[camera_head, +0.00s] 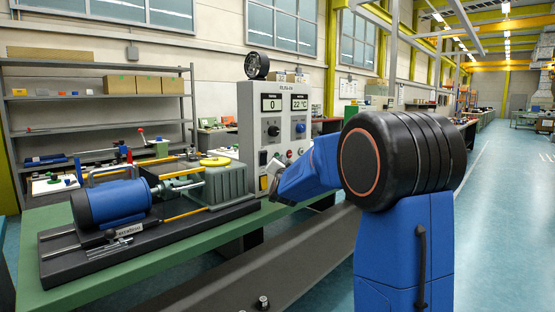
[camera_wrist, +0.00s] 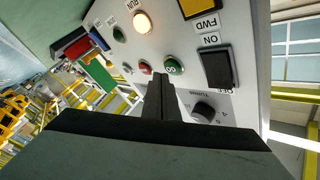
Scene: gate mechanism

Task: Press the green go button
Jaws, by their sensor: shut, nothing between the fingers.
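The green go button (camera_wrist: 174,66) shows in the wrist view on the pale control panel (camera_wrist: 235,110), with an upside-down "GO" label beside it. My gripper (camera_wrist: 158,80) is shut and empty, with its dark fingertips just below and slightly left of the button in the picture. I cannot tell whether the tips touch the panel. In the head view my gripper (camera_head: 271,183) is at the lower front of the control panel (camera_head: 255,110). The green button cannot be made out there.
A red button (camera_wrist: 145,67) sits close left of the green one. A black switch (camera_wrist: 217,67), a knob (camera_wrist: 203,111) and a lit lamp (camera_wrist: 142,22) are nearby. A blue motor (camera_head: 112,205) and grey-green gearbox (camera_head: 218,183) stand on the bench left of my gripper.

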